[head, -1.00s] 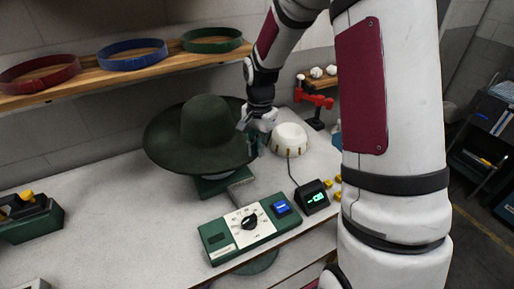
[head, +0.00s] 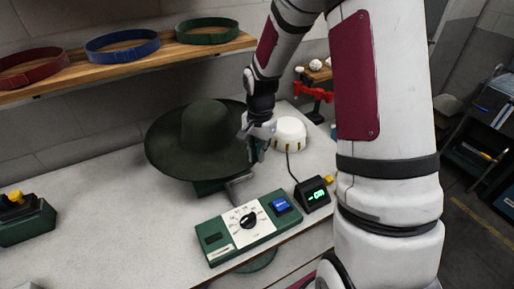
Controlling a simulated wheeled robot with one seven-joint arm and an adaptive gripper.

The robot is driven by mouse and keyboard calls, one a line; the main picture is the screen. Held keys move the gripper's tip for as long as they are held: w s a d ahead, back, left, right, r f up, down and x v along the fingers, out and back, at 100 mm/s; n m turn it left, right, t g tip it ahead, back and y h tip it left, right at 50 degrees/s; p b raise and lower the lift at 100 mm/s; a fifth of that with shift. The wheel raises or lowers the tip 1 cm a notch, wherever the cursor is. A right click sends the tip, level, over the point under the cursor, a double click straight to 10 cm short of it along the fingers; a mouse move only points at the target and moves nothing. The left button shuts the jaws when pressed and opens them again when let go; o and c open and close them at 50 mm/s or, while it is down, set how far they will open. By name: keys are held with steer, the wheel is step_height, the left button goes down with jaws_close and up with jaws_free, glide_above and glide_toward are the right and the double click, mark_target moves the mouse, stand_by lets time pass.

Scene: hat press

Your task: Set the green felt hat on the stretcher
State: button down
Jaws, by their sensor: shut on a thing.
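The dark green felt hat (head: 205,125) has a round crown and a wide brim. It is at the left middle of the head view, over a green base (head: 208,187) with a grey arm on the bench. My gripper (head: 255,150) is at the right edge of the brim and is shut on it. The fingertips are partly hidden by the gripper body. The hat covers whatever is directly under it, so I cannot tell whether it rests on the stretcher or hangs just above it.
A green control box (head: 247,228) with a dial and blue button lies in front of the hat. A small lit display (head: 313,194) and a white dome (head: 290,133) stand to the right. A shelf (head: 120,67) with red, blue and green bands runs behind.

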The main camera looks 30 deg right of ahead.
step_height(320, 180, down, 8)
steer(key=b, duration=0.2)
steer(key=shift+b, duration=0.35)
stand_by(0.4)
steer(key=shift+f+b, duration=0.3)
steer(key=shift+f, duration=0.6)
stand_by(0.4)
steer(key=c, duration=1.6)
jaws_free()
steer(key=shift+r, duration=0.1)
